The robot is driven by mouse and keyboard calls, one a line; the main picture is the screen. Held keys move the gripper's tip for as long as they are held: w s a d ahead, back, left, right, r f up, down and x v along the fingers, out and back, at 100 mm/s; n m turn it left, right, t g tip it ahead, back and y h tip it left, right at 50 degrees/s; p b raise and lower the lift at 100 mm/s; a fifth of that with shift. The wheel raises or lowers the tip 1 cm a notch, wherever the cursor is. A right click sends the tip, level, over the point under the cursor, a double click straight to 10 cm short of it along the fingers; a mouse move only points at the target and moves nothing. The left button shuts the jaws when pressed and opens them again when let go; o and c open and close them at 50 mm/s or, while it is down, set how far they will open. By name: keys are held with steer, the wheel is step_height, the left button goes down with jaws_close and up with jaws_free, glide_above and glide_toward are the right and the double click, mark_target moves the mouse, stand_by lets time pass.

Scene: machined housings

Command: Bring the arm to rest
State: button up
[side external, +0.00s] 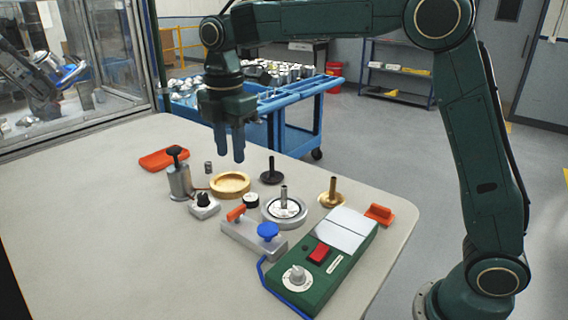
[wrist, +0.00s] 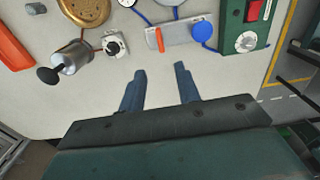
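My gripper (side external: 230,145) hangs above the white table (side external: 110,215), over its back part. Its blue fingers point down and stand apart with nothing between them. In the wrist view my gripper (wrist: 160,82) is open, with bare table between and beyond its fingertips. The fingertips are clear of the brass ring (side external: 230,184), which sits below them on the table.
Near my gripper stand a metal cylinder with a black knob (side external: 179,178), a small dial box (side external: 204,206), a grey fixture with a blue knob (side external: 254,236) and a green control box (side external: 322,262). A blue cart (side external: 290,115) stands behind the table. The table's left side is clear.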

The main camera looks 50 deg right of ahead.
steer(key=s+d+r+m+t, duration=0.1)
steer(key=s+d+r+m, duration=0.2)
steer(key=s, duration=0.4)
steer(key=s+d+r+m+t, duration=0.2)
steer(key=s+d+m, duration=0.2)
steer(key=s+m, duration=0.25)
steer(key=s+d+f+m+t, duration=0.1)
steer(key=s+f+m, duration=0.2)
steer(key=s, duration=0.4)
steer(key=s+d+f+m+t, duration=0.1)
steer(key=s+d+f+m, duration=0.1)
steer(key=s+m, duration=0.3)
steer(key=s+f, duration=0.1)
steer(key=s, duration=0.2)
steer(key=shift+f+m+t, duration=0.15)
steer(key=shift+m+t, duration=0.15)
steer(key=shift+m, duration=0.05)
